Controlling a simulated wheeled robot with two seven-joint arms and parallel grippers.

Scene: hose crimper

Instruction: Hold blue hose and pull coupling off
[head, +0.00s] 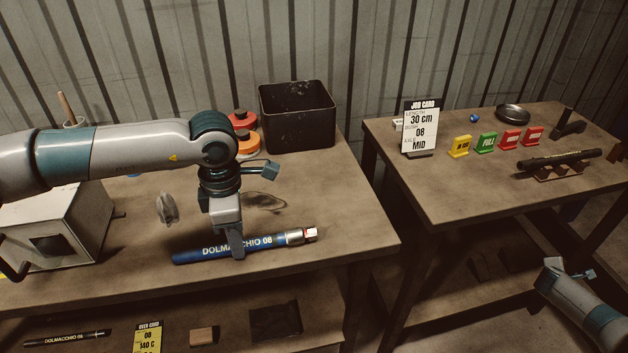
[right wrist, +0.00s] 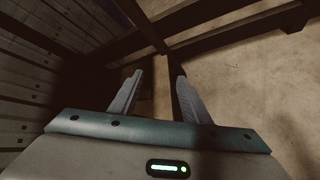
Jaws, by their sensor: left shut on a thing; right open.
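The blue hose (head: 205,250), printed "DOLMACCHIO 08", lies along the front of the left table, slightly tilted in the picture. The metal coupling (head: 298,236) sits on its right end, with a small reddish mark near the tip. My left gripper (head: 238,248) points down and is shut on the blue hose near its middle, left of the coupling. My right gripper, low at the right edge of the head view, is away from the hose. In the right wrist view its fingers (right wrist: 155,95) are apart with nothing between them.
A black bin (head: 298,115) and orange-red round items (head: 246,140) stand behind. A white box (head: 60,225) is at left. The right table (head: 440,185) holds a job card (head: 421,125), coloured tags and a black hose (head: 560,158). A gap separates the tables. A lower shelf holds another hose (head: 65,338).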

